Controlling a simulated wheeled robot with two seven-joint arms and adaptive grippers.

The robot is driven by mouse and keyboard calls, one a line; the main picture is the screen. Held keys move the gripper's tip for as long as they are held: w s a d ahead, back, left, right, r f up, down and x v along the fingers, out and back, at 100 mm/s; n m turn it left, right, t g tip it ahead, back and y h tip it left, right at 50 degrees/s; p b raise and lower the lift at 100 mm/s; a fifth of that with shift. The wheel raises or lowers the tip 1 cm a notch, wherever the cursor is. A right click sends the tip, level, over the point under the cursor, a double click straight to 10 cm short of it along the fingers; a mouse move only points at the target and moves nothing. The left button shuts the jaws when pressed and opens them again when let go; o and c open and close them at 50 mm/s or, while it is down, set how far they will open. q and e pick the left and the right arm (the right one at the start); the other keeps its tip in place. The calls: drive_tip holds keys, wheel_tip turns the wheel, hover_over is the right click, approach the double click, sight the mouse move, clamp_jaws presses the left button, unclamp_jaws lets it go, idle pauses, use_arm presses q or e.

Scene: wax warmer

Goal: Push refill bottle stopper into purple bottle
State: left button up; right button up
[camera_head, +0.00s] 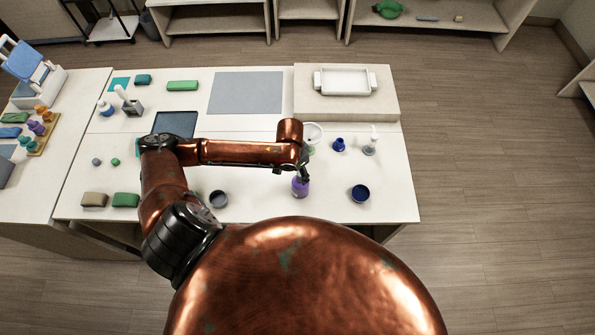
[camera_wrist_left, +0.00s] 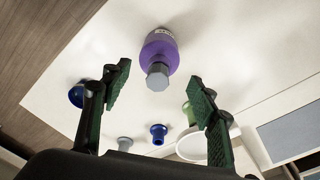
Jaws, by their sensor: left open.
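The purple bottle (camera_head: 300,188) stands upright on the white table, near the front, and also shows in the left wrist view (camera_wrist_left: 160,48). A grey stopper (camera_wrist_left: 158,77) sits at its neck; how deep it sits I cannot tell. My left gripper (camera_head: 304,174) is just above the bottle. In the left wrist view my left gripper (camera_wrist_left: 160,76) is open, with one dark green finger pad on each side of the stopper and bottle top. Neither pad visibly touches them. My right gripper is not in view.
A dark blue jar (camera_head: 360,194) stands right of the bottle and a grey cup (camera_head: 218,199) left. Behind are a small blue piece (camera_head: 339,145), a white pump bottle (camera_head: 371,146) and a white round dish (camera_head: 315,130). A white tray (camera_head: 345,82) stands at the back right.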

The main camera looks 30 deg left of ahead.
use_arm(q)
drive_tip(key=shift+r+p, duration=0.35)
drive_tip(key=shift+r, duration=0.2)
drive_tip(key=shift+r, duration=0.1)
wheel_tip(320, 180, up, 12)
drive_tip(key=s, duration=0.1)
drive_tip(key=shift+a, duration=0.3)
drive_tip(key=shift+s, duration=0.1)
idle(1.0)
